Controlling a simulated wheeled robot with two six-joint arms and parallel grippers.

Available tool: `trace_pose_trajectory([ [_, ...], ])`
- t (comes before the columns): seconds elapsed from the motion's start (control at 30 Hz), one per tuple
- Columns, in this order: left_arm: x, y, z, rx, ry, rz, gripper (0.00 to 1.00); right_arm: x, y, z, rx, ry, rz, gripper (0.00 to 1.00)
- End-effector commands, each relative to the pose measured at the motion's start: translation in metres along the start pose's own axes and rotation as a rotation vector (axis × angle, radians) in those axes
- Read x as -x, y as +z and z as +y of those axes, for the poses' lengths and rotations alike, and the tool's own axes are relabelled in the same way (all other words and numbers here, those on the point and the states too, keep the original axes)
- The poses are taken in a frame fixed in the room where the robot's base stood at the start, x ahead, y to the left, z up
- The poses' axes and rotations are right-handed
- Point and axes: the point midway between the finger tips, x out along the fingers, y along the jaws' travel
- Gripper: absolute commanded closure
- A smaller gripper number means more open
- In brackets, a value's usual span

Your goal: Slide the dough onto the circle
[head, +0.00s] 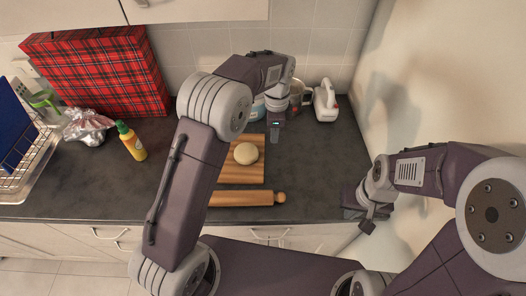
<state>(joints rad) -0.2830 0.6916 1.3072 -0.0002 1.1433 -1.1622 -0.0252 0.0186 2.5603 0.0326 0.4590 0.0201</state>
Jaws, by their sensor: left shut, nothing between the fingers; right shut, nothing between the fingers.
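The dough (246,153) is a pale, round, slightly flattened lump on the wooden board (243,176), near its upper right part. I cannot make out a circle; my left arm covers the left part of the board. My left gripper (274,141) is shut and empty, pointing down just right of the dough and apart from it in the picture. My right gripper (367,227) is shut and empty, at the lower right by the counter's front corner, away from the board.
A wooden rolling pin (240,198) lies along the board's front edge. A yellow bottle (131,142), a foil-like bundle (88,127) and a red plaid box (97,72) stand at left. A white appliance (325,101) is at the back right. The counter right of the board is clear.

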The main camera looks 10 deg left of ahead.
Motion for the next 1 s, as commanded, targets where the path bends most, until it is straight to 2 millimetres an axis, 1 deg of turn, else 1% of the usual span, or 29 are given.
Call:
trace_pose_trajectory([
  [0.43, -0.092, 0.001, 0.001, 0.001, 0.004, -0.001, 1.00, 0.007, -0.001, 0.000, 0.000, 0.000, 0.000, 1.00],
  [0.47, -0.094, 0.003, 0.001, 0.003, 0.003, -0.001, 1.00, 0.009, -0.001, 0.000, 0.000, 0.000, 0.000, 1.00],
  [0.5, -0.090, 0.013, 0.000, 0.006, 0.001, 0.000, 1.00, 0.013, -0.001, 0.000, 0.000, 0.000, 0.000, 1.00],
  [0.6, -0.090, 0.027, 0.000, 0.004, 0.000, 0.000, 1.00, 0.016, -0.002, 0.000, 0.000, 0.000, 0.000, 1.00],
  [0.7, -0.091, 0.036, 0.000, 0.003, 0.000, 0.000, 1.00, 0.018, -0.002, 0.000, 0.000, 0.000, 0.000, 1.00],
  [0.8, -0.092, 0.040, 0.000, 0.002, -0.001, 0.001, 1.00, 0.018, -0.002, 0.000, 0.000, 0.000, 0.000, 1.00],
  [1.0, -0.093, 0.040, 0.000, 0.001, -0.001, 0.001, 1.00, 0.018, -0.002, 0.000, 0.000, 0.000, 0.000, 1.00],
])
